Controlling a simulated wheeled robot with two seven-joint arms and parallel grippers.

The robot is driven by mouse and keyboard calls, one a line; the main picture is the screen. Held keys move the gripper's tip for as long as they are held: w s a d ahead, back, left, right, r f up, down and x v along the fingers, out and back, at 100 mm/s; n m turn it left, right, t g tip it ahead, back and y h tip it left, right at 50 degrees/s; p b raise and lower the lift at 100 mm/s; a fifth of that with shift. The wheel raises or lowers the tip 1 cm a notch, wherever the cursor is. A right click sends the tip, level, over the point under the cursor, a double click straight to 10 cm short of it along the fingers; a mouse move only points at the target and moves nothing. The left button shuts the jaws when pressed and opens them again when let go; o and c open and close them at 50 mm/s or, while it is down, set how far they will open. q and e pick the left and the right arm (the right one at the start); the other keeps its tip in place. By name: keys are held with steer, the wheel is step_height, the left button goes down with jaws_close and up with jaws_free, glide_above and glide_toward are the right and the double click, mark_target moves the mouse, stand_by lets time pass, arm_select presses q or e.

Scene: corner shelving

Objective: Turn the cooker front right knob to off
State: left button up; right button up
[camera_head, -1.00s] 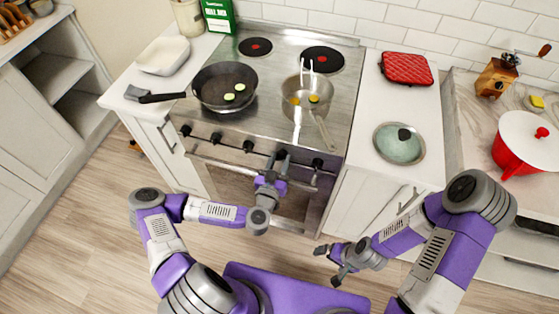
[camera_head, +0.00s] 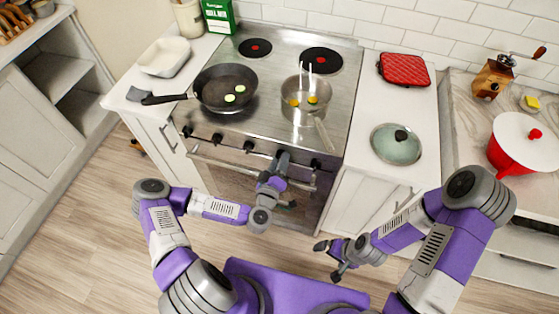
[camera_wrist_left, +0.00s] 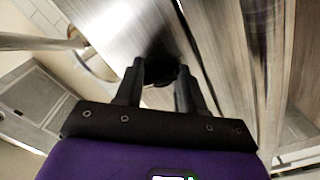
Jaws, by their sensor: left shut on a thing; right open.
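The cooker (camera_head: 330,100) has a row of dark knobs along its front panel. Its far-right knob (camera_head: 316,164) and a knob left of centre (camera_head: 248,146) are in plain view. My left gripper (camera_head: 283,157) is at the front panel, over the knob second from the right, which it hides in the head view. In the left wrist view my left gripper (camera_wrist_left: 160,75) is shut on a dark knob (camera_wrist_left: 159,70) between its fingertips. The knob's pointer is not readable. My right gripper (camera_head: 327,260) is open and empty, low in front of the right-hand cupboard.
A steel oven handle (camera_head: 215,164) runs below the knobs, close under my left gripper. A black frying pan (camera_head: 225,88) and a steel saucepan (camera_head: 306,100) stand on the hob. A lid (camera_head: 396,145) lies on the right counter.

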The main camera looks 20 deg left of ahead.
arm_select(q)
steer(key=shift+n, duration=1)
steer(key=o, duration=1)
steer(key=shift+o, duration=0.2)
steer(key=shift+s, duration=0.1)
steer(key=s, duration=0.7)
steer(key=shift+s, duration=0.2)
steer(key=shift+a, duration=0.1)
